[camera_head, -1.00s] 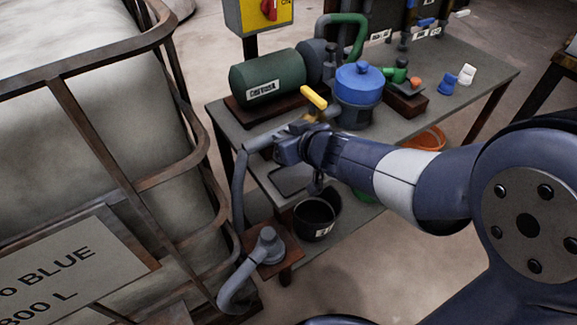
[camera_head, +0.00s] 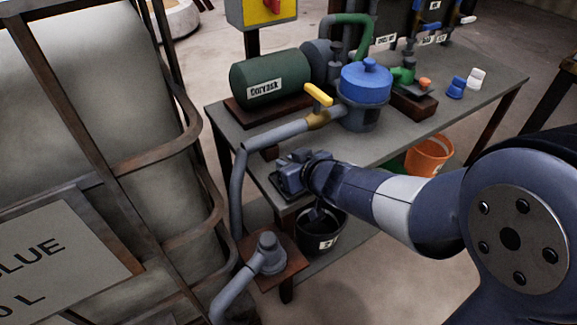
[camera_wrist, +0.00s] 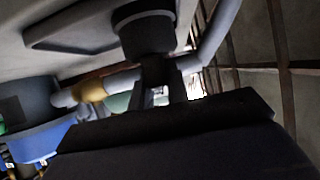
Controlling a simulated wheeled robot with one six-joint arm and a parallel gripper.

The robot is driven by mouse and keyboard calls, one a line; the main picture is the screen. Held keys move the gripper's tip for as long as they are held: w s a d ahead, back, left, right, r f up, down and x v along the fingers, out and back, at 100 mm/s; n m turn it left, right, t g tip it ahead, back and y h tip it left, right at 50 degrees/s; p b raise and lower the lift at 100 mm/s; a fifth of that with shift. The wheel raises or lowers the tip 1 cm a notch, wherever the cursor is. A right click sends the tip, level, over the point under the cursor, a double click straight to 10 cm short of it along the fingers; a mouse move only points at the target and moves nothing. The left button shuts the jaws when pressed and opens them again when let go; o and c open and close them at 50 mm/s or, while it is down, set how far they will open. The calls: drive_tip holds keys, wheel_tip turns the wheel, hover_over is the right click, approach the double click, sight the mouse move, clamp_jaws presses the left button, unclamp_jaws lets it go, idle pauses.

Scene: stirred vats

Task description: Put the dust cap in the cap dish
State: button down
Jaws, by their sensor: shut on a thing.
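My gripper (camera_head: 287,180) is low over the near left corner of the workbench, beside the grey pipe. Its two fingers also show in the wrist view (camera_wrist: 163,82), shut on a dark, round, cup-like piece, which looks like the dust cap (camera_wrist: 147,32). In the head view the cap is hidden by my gripper. A shallow grey tray with a dark rim, probably the cap dish (camera_wrist: 70,46), lies on the bench beside the held cap in the wrist view. In the head view my gripper covers most of it. I cannot tell whether the cap touches it.
A grey pipe (camera_head: 240,190) with a yellow-handled valve (camera_head: 318,95) runs close behind my gripper to the blue-lidded pot (camera_head: 366,84). A green motor (camera_head: 268,80) stands behind. A black bucket (camera_head: 322,238) and an orange bucket (camera_head: 428,155) are below bench level.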

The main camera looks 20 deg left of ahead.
drive_tip(key=shift+f, duration=0.2)
drive_tip(key=c, duration=1.4)
unclamp_jaws()
drive_tip(key=shift+r, duration=0.1)
drive_tip(key=shift+o, duration=0.2)
drive_tip(key=shift+r, duration=0.2)
drive_tip(key=p+v, duration=0.6)
drive_tip(key=v, duration=0.6)
drive_tip(key=shift+s+f, duration=0.1)
